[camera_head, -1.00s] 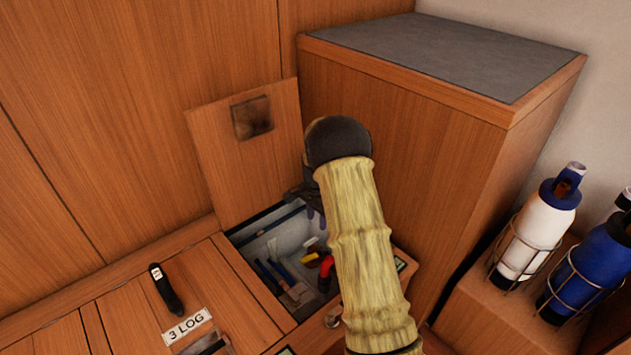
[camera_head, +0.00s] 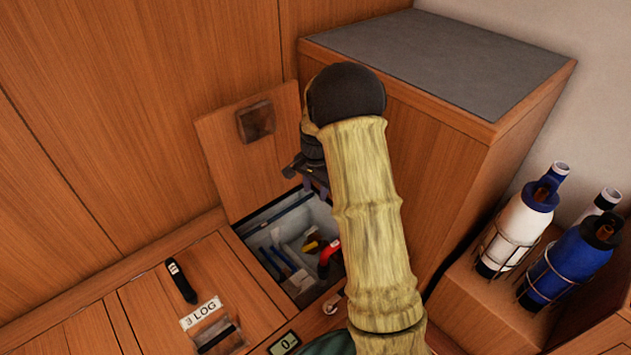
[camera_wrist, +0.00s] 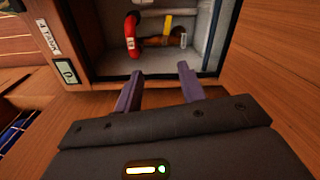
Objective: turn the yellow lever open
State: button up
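The yellow lever (camera_head: 310,246) is a small yellow piece inside an open compartment (camera_head: 262,225). It sits beside a red curved pipe (camera_head: 329,254). In the wrist view the yellow lever (camera_wrist: 167,24) stands upright above a brass-coloured fitting (camera_wrist: 165,41), right of the red pipe (camera_wrist: 131,30). My gripper (camera_wrist: 160,69) is open and empty, its two dark fingers apart and short of the compartment in that view. In the head view my gripper (camera_head: 317,183) is over the compartment's back right part, partly hidden by my arm. Nothing touches the lever.
A raised wooden lid (camera_head: 250,150) stands behind the compartment. Blue-handled tools (camera_head: 275,262) lie in its left part. A tall wooden cabinet (camera_head: 440,150) rises close on the right. White (camera_head: 515,235) and blue (camera_head: 570,265) bottles stand in wire holders further right.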

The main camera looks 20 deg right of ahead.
jog(key=shift+r, duration=0.1)
jog(key=shift+s+r, duration=0.1)
jog(key=c, duration=0.5)
jog(key=s+a+r+n, duration=0.1)
jog(key=s+r, duration=0.1)
jog(key=s, duration=0.1)
jog(key=s+a+r+n+p, duration=0.1)
jog(key=s+r+n, duration=0.1)
jog(key=s+r, duration=0.1)
jog(key=s+a+r+n+t, duration=0.1)
jog(key=s+r+n, duration=0.1)
jog(key=s, duration=0.1)
jog(key=shift+s+a+r+p, duration=0.15)
jog(key=shift+s+r+p, duration=0.05)
jog(key=shift+r+p, duration=0.1)
grip_shut()
jog(key=s+a+r+n, duration=0.1)
jog(key=s+r+n, duration=0.1)
jog(key=s, duration=0.5)
jog(key=s+a+r+n+t+p, duration=0.1)
jog(key=s+r+n, duration=0.1)
jog(key=s+n, duration=0.2)
jog(key=s, duration=0.3)
jog(key=shift+a, duration=0.35)
jog(key=shift+w+a, duration=0.1)
